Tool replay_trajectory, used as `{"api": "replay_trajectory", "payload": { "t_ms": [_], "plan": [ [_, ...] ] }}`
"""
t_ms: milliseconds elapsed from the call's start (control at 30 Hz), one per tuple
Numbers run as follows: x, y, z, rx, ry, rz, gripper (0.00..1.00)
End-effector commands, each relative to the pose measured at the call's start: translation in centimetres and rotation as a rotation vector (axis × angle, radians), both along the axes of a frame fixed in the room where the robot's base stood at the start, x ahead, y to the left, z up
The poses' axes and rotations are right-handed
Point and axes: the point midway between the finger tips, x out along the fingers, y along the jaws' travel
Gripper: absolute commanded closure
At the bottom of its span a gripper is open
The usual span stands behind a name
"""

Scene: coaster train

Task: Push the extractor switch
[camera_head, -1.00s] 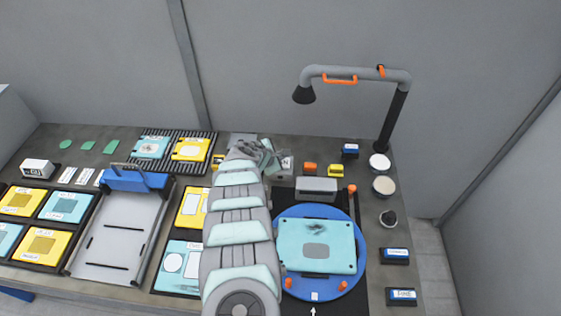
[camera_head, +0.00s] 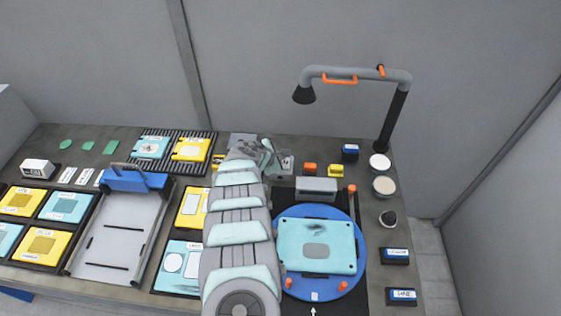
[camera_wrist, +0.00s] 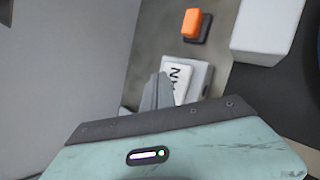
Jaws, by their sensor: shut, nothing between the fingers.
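A small grey box with a white lettered face, apparently the extractor switch (camera_head: 287,164), sits at the back of the bench. It also shows in the wrist view (camera_wrist: 183,82), where its lettering is partly cut off by my fingers. My gripper (camera_head: 270,160) is shut and empty, its fingers together just left of the switch. In the wrist view my gripper (camera_wrist: 158,88) overlaps the switch's left edge; I cannot tell whether they touch. The grey extractor arm (camera_head: 350,74) with its black hood (camera_head: 303,94) stands at the back right.
An orange block (camera_head: 310,168) on a dark base and a yellow block (camera_head: 336,171) stand right of the switch. A grey box (camera_head: 316,186) is in front of them. A blue turntable (camera_head: 352,277) carries a teal plate (camera_head: 316,245). The grey wall rises behind the bench.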

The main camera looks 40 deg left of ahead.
Motion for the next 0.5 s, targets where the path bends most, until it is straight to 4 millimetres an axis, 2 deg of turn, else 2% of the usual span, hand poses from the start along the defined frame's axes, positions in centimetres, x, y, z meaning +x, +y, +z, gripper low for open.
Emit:
{"api": "replay_trajectory", "payload": {
  "t_ms": [267, 500],
  "plan": [
    [0.01, -0.01, -0.04, 0.000, 0.000, 0.000, 1.00],
    [-0.01, 0.01, -0.82, 0.000, 0.000, 0.000, 1.00]
  ]
}}
